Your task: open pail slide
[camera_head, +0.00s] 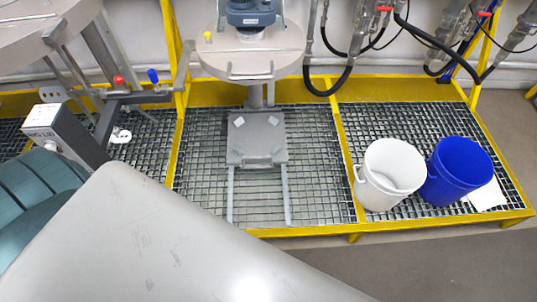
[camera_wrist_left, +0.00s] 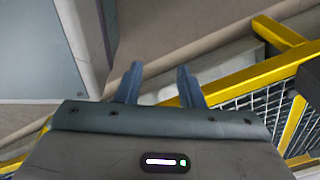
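The pail slide is a grey square plate (camera_head: 256,138) on two pale rails (camera_head: 286,195). It lies on the grating under a round grey lid (camera_head: 251,55) with a blue-grey motor, in the head view. The plate sits at the back end of the rails, and their front parts are bare. My left gripper (camera_wrist_left: 158,84) shows only in the left wrist view. Its two fingers are apart with nothing between them, above a yellow frame edge and pale floor. The slide cannot be made out in that view. My right gripper is not in view.
A white pail (camera_head: 388,175) and a blue pail (camera_head: 457,171) stand on the right grating, beside a white sheet (camera_head: 486,195). Yellow frame bars (camera_head: 344,160) divide the grating (camera_head: 205,170). Black hoses (camera_head: 335,80) hang at the back. Red and blue knobs stand at left.

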